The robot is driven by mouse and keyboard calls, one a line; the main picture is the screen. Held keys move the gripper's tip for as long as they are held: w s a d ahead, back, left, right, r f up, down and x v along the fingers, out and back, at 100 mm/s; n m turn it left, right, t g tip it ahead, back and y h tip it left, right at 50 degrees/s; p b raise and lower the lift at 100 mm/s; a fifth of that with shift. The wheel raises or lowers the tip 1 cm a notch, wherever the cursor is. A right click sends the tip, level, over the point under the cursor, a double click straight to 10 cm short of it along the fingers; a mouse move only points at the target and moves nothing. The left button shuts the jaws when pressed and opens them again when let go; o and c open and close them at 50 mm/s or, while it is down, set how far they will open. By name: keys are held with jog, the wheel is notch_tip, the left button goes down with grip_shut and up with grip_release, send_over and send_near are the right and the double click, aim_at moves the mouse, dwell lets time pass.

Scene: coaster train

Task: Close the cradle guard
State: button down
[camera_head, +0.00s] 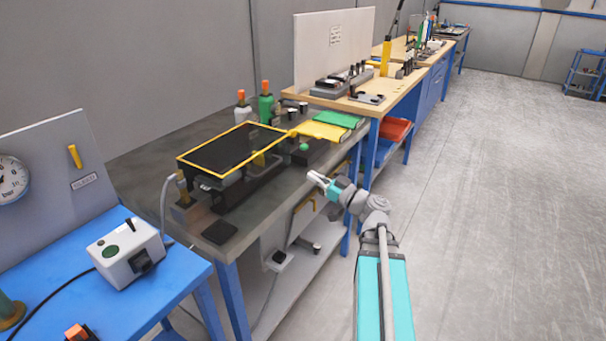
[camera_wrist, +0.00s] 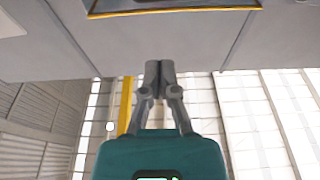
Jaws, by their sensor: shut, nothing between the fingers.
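The cradle guard (camera_head: 222,177) is a dark panel with a yellow frame. It sits above a dark cradle base (camera_head: 262,181) on the grey-topped bench, and I cannot tell how far it is from closed. A small green knob (camera_head: 304,147) is near its right end. My gripper (camera_head: 314,178) is beyond the bench's front edge, to the right of the guard and apart from it. In the wrist view my gripper (camera_wrist: 153,68) has its fingers together and empty. A yellow-edged dark panel, which looks like the guard (camera_wrist: 175,11), is cut off at the top there.
Green and white bottles (camera_head: 266,108) stand behind the guard. Yellow and green folders (camera_head: 323,131) lie to its right. A blue bench (camera_head: 60,255) with a white box (camera_head: 125,255) is at the left. The floor (camera_head: 500,220) to the right is clear.

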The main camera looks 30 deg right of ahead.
jog(key=shift+r+v, duration=0.2)
jog(key=shift+v, duration=0.7)
jog(key=shift+r+v, duration=0.25)
jog(key=shift+v, duration=0.7)
jog(key=shift+s, duration=0.1)
